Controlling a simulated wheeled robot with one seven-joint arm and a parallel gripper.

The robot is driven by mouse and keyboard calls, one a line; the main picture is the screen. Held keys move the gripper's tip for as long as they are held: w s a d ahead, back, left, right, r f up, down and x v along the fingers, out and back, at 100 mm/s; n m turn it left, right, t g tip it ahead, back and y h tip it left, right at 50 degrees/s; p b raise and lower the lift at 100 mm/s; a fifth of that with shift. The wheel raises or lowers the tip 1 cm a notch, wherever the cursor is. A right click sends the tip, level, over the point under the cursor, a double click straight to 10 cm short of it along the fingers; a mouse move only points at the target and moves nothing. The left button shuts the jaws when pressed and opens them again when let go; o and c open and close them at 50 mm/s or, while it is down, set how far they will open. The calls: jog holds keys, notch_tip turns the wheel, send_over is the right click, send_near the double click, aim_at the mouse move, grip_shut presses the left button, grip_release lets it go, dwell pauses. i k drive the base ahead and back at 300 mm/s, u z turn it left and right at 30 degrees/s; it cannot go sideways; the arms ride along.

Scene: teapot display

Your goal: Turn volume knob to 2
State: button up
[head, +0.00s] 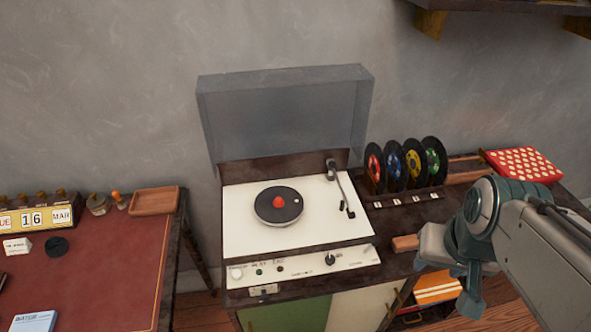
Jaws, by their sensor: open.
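The record player (240,225) stands on a dark cabinet with its clear lid raised. Its white front control panel (300,267) holds a black knob (330,259) right of the middle and a pale knob (237,272) at the left end. The panel's labels are too small to read, so I cannot tell which knob is the volume or its setting. My gripper (452,285) is open, to the right of the panel and apart from both knobs. Part of its fingers is hard to make out against the cabinet.
The turntable (279,206) has a red centre, with a tonearm (341,190) at its right. Several records (411,164) stand upright behind, near a red dotted box (524,164). A small brown block (405,243) lies between panel and gripper. A red-topped desk (100,265) is at left.

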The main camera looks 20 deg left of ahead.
aim_at(263, 298)
jog(key=u, duration=2.05)
jog(key=k, duration=1)
jog(key=z, duration=1.05)
jog(key=i, duration=0.5)
